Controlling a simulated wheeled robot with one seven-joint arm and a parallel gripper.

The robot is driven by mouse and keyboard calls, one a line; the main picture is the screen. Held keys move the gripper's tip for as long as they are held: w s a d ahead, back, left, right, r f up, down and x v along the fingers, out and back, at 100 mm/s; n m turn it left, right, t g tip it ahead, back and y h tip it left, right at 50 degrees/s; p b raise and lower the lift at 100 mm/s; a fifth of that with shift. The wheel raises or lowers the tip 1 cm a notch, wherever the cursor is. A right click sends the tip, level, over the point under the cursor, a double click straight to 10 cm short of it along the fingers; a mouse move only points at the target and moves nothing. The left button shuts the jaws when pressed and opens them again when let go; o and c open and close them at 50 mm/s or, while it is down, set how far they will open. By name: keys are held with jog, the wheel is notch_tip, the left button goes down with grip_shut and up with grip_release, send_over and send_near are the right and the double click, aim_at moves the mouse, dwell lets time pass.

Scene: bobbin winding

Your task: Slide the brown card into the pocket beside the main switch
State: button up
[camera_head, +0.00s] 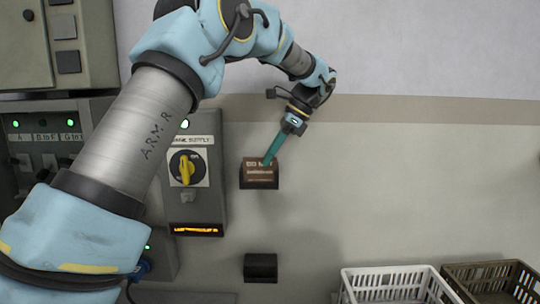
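The brown card (259,172), with pale print on it, stands at the dark pocket (259,184) on the wall. Its upper part shows above the pocket's front; its lower part seems hidden behind that front. The main switch, a yellow rotary handle (186,168) on a grey supply panel, is just left of the pocket. My gripper (268,162) reaches down from the upper right. Its teal fingers overlap the card's top edge in the picture. The fingers show as one bar, so I cannot tell whether they grip the card.
A second dark pocket (260,267) is lower on the wall and looks empty. A white crate (392,284) and a brown crate (492,279) stand at the lower right. Grey cabinets fill the left side. The wall right of the pocket is clear.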

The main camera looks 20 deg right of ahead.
jog(key=shift+o, duration=1.3)
jog(key=v, duration=1.1)
jog(key=shift+b, duration=0.35)
jog(key=shift+a, duration=0.1)
